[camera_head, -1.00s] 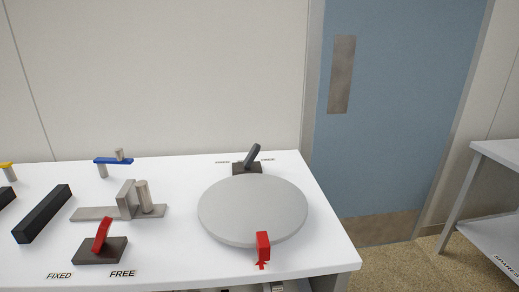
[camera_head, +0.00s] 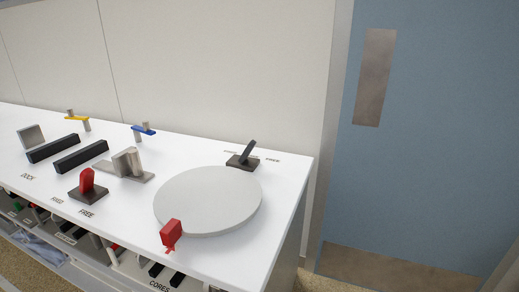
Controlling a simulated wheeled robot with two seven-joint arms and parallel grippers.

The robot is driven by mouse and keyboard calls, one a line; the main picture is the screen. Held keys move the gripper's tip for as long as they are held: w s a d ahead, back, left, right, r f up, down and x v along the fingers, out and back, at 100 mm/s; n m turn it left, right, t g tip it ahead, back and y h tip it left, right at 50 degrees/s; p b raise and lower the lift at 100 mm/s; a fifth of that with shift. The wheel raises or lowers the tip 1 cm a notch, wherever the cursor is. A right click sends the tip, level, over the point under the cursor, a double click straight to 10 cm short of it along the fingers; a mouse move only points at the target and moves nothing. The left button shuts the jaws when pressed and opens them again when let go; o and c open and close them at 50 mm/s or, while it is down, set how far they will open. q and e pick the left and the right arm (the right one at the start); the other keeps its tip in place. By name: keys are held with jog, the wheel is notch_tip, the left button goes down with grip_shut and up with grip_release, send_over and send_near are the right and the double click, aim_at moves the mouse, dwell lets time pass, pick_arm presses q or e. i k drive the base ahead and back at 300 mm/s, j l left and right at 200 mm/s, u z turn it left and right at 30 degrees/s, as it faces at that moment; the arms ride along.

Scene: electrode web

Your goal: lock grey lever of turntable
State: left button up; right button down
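The turntable (camera_head: 208,200) is a round light grey disc near the right end of the white table. The grey lever (camera_head: 248,151) stands on a dark base (camera_head: 241,163) behind the disc and tilts to the upper right. A label reading FREE (camera_head: 273,160) lies to its right; the label on its left is too small to read surely. A red block with a pointer (camera_head: 171,234) sits at the disc's front edge. Neither of my grippers shows in the head view.
A red lever (camera_head: 87,180) on a dark base stands left of the disc, near a metal bracket with a post (camera_head: 127,164). Black bars (camera_head: 80,157), a blue arm (camera_head: 144,130) and a yellow arm (camera_head: 77,119) are farther left. A blue door (camera_head: 440,150) stands to the right.

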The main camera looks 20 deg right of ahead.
aim_at(252, 144)
jog(key=l+u, duration=0.3)
jog(key=l, duration=0.3)
jog(key=l+u, duration=0.3)
jog(key=l, duration=0.35)
jog(key=l+u, duration=0.25)
jog(key=l, duration=0.35)
jog(key=k+l+u, duration=0.15)
jog(key=l+u, duration=0.15)
jog(key=l, duration=0.3)
